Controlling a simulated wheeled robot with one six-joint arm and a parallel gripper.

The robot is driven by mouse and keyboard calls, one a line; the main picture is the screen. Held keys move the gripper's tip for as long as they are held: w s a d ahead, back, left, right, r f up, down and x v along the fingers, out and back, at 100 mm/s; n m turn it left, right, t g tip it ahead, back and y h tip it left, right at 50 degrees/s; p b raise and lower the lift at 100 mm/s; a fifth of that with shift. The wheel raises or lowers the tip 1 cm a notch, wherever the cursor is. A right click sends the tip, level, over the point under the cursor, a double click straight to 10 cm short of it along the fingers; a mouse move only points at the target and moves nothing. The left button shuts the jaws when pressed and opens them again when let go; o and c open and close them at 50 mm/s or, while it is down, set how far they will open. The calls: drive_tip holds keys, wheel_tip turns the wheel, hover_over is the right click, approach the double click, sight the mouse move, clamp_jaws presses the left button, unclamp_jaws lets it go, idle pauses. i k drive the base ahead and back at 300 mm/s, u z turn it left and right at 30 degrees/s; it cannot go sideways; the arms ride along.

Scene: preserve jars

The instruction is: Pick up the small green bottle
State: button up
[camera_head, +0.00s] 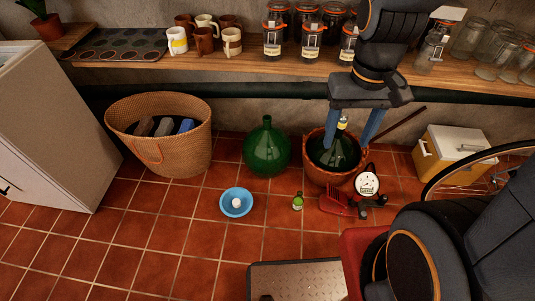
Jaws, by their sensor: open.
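The fingers appear on either side of the neck of a dark green bottle (335,157) in a terracotta-coloured pot (328,178). I cannot tell whether they touch that neck. A larger, round green bottle (266,148) stands on the floor left of the pot.
The blue bowl (230,209) holds a white ball. A wicker basket (170,155) stands at left, a cream box (452,150) at right. A shelf (130,65) bears mugs and jars. Front-left floor is clear.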

sight(299, 201)
drive_tip(key=z, duration=3.75)
drive_tip(key=k, duration=1.6)
drive_tip(key=u, duration=1)
